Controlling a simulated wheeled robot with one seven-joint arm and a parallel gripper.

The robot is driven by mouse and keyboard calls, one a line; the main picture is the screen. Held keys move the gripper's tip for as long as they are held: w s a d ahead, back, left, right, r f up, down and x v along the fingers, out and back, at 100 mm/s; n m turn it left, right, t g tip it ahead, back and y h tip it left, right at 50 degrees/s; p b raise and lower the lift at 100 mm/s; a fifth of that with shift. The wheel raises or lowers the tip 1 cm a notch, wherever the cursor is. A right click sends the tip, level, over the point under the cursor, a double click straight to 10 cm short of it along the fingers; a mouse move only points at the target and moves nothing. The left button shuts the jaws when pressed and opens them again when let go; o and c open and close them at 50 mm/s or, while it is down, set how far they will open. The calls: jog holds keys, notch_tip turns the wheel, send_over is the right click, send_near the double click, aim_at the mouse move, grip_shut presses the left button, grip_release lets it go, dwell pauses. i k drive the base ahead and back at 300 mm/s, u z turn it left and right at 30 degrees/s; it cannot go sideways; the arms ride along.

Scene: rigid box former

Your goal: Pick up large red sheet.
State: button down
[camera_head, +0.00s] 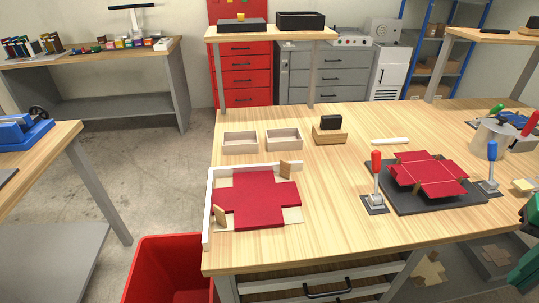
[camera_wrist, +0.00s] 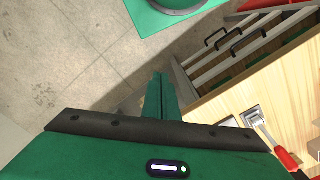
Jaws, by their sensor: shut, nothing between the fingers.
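A large red sheet (camera_head: 258,198), cut like a cross, lies flat on a pale board at the left of the table, inside a white corner fence (camera_head: 209,212). Small wooden blocks (camera_head: 285,170) stand at its edges. A second red cross-shaped piece (camera_head: 428,174) rests on a dark base (camera_head: 396,203) at the right. My gripper (camera_wrist: 161,82) shows in the wrist view with its green fingers together and empty, over the floor beside the table's drawers. It is well away from both red sheets, which the wrist view does not show.
A red-handled clamp (camera_head: 376,180) and a blue-handled clamp (camera_head: 491,170) flank the dark base. Two shallow wooden trays (camera_head: 240,143) and a block holder (camera_head: 329,135) stand behind the large sheet. A red bin (camera_head: 165,270) is on the floor. The table middle is clear.

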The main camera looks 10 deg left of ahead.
aim_at(437, 177)
jog(key=z, duration=0.9)
jog(key=k, duration=0.75)
jog(key=u, duration=0.65)
jog(key=i, duration=1)
jog(key=z, duration=0.05)
